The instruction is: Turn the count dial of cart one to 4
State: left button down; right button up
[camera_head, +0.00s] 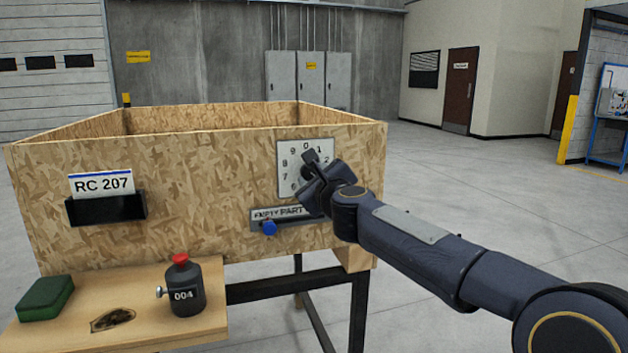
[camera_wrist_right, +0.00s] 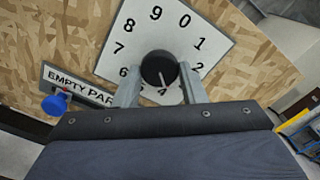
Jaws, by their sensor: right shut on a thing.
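The count dial is a white plate (camera_head: 290,160) with digits around its rim, on the wooden cart's front wall; it also shows in the right wrist view (camera_wrist_right: 215,45). Its round black knob (camera_wrist_right: 159,69) has a short white line that points down in the wrist view, towards the digit 4. My right gripper (camera_wrist_right: 160,82) has one finger on each side of the knob and is shut on it. In the head view the right gripper (camera_head: 312,172) covers the knob and the lower digits. My left gripper is not in view.
The wooden cart (camera_head: 200,220) carries a card "RC 207" (camera_head: 103,184) in a black holder. An "EMPTY PART" slider with a blue knob (camera_head: 269,228) sits just below the dial. A shelf holds a green block (camera_head: 45,298) and a black weight marked 004 (camera_head: 183,290).

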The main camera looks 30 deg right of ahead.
jog(key=shift+f+m, duration=0.1)
jog(key=shift+m, duration=0.9)
jog(key=o, duration=1)
jog(key=v, duration=0.7)
jog(key=shift+s+a, duration=0.1)
jog(key=shift+s, duration=0.3)
